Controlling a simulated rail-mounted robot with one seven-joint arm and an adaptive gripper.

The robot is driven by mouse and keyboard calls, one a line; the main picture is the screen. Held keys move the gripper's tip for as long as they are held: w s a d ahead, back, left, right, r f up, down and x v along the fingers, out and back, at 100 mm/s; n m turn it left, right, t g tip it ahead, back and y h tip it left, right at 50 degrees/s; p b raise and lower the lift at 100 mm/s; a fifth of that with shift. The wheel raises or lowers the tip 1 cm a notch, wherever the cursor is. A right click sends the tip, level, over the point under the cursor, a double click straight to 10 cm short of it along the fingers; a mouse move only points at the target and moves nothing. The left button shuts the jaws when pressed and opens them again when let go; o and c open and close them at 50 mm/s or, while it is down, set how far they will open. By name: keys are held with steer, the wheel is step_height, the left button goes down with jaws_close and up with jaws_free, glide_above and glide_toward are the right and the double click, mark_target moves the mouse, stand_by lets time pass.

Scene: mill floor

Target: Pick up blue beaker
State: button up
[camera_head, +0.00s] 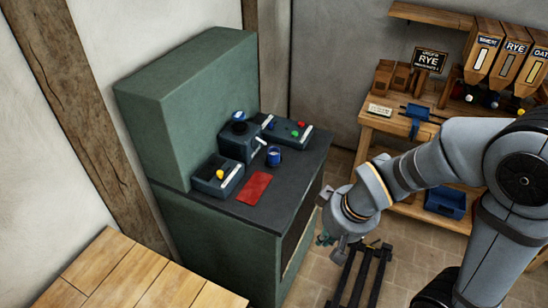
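A small blue cup-like thing with a light rim, which looks like the blue beaker (274,157), stands upright on the dark top of the green cabinet (222,246). It is beside a dark box-shaped device (238,144). My gripper (330,242) points down beyond the cabinet's right edge, over the floor. It is apart from the beaker, lower and to the right in the picture. Its fingers are small and partly hidden by my wrist, so I cannot tell whether they are open or shut.
A red mat (254,188) lies in front of the beaker. Control boxes with coloured knobs (217,178) (287,131) flank the device. A wooden bench (384,120) with labelled grain bins (512,58) stands at right. A wooden surface (135,278) is at lower left.

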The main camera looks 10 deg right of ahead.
steer(key=shift+o, duration=1.3)
steer(key=o, duration=1.1)
steer(key=shift+o, duration=0.5)
